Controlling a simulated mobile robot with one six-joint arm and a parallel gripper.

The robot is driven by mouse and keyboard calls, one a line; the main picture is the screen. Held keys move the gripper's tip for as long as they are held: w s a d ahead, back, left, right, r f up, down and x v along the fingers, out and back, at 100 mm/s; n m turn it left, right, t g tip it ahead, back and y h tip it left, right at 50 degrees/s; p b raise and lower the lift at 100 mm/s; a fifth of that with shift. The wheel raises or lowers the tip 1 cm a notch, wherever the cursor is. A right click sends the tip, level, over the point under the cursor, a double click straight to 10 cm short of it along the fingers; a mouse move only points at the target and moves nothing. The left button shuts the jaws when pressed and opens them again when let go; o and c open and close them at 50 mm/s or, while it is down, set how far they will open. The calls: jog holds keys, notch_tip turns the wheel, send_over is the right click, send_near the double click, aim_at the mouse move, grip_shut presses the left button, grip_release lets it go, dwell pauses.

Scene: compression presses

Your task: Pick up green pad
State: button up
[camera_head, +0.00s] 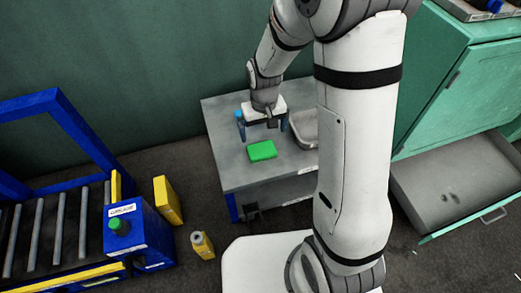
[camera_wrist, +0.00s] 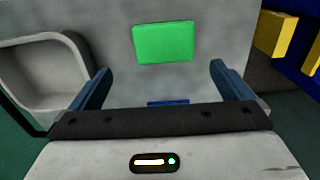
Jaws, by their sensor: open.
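The green pad (camera_head: 262,151) lies flat on the grey top of a small table (camera_head: 235,176), near its front edge. In the wrist view the green pad (camera_wrist: 163,42) sits beyond the fingertips, roughly centred between them. My gripper (camera_head: 264,123) is above the table, behind the pad in the head view, and is apart from it. Its two blue fingers (camera_wrist: 160,84) are spread wide with nothing between them. A small blue item (camera_wrist: 168,103) shows partly behind the gripper's edge in the wrist view; most of it is hidden.
A grey tray (camera_head: 304,127) stands on the table to the right, partly hidden by my arm. A blue control box (camera_head: 150,238) with a green button, a roller conveyor (camera_head: 60,235) and yellow objects (camera_head: 168,201) are at left. A green cabinet (camera_head: 455,85) with an open drawer (camera_head: 455,180) is at right.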

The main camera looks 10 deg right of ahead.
aim_at(261, 147)
notch_tip(261, 147, down, 4)
jog(key=shift+w+a+r+b, duration=0.1)
jog(key=shift+a+b, duration=0.05)
jog(key=shift+b, duration=0.55)
jog(key=f+b, duration=0.1)
jog(key=f, duration=0.2)
jog(key=f+b, duration=0.1)
jog(key=shift+a+f+b, duration=0.25)
jog(key=shift+f+b, duration=0.1)
jog(key=shift+r, duration=0.1)
jog(key=c, duration=1)
jog(key=shift+o, duration=0.2)
jog(key=shift+r, duration=0.1)
notch_tip(261, 147, up, 10)
jog(key=p, duration=0.4)
jog(key=shift+p, duration=0.3)
